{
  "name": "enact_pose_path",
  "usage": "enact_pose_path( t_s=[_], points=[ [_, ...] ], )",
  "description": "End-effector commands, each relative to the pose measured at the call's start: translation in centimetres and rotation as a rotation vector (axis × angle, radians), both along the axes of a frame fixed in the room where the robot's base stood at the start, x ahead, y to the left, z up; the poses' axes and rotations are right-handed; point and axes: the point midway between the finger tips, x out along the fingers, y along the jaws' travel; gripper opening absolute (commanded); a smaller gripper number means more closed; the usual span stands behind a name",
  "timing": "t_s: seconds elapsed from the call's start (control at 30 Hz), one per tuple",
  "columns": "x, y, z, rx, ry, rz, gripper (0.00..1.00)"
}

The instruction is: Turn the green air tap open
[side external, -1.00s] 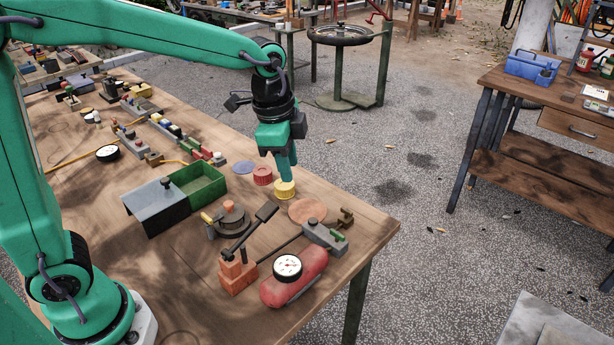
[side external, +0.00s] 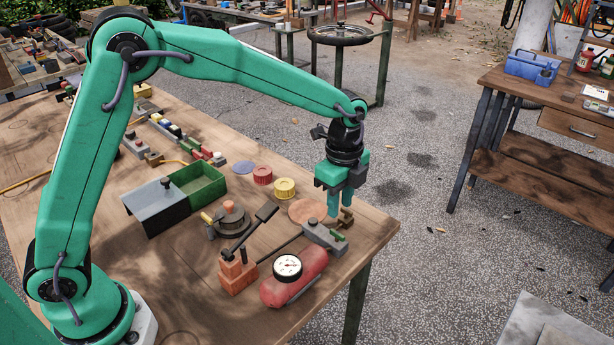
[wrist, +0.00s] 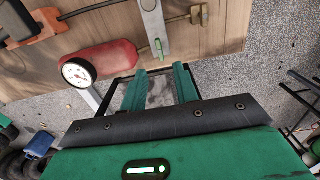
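The green air tap (side external: 337,236) is a small green lever on a grey block (side external: 320,233) near the table's right edge. The wrist view shows the tap (wrist: 158,48) at the end of the grey block (wrist: 152,20), above and between my fingertips in the picture. My gripper (side external: 340,211) points down just behind the tap in the side view, beside the brass fitting (side external: 346,218). In the wrist view my gripper (wrist: 159,80) is open, with its two green fingers apart and nothing held. I cannot tell how high the fingertips are above the table.
Yellow (side external: 284,188) and red (side external: 262,175) caps sit behind. The table edge is close on the right.

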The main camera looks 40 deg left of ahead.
Motion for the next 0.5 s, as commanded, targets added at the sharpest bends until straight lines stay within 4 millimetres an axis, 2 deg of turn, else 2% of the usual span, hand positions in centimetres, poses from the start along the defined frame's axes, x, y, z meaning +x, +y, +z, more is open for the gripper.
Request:
enact_pose_path(
  t_s=[0.27,0.5],
  points=[
    [0.0,0.0,-1.7,0.001,0.003,0.002,0.3],
    [-0.1,0.1,-4.5,0.001,0.003,0.002,0.3]
  ],
)
